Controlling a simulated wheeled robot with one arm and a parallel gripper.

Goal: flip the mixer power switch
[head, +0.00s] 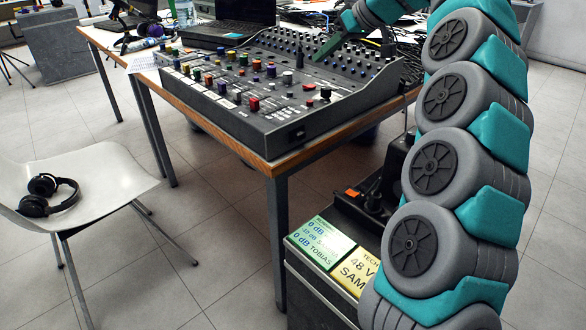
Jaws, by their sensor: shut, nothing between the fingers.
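The mixer (262,122) is a dark grey console with rows of coloured knobs, lying near the front corner of the wooden table. A small dark fitting (297,134) on its front face may be the power switch, but it is too small to tell its position.
A laptop (245,15) and cables (408,65) are behind the mixer. A white chair (105,175) with headphones (38,195) stands at left. A black case (305,265) with paper labels stands below the table corner. Floor between chair and table is clear.

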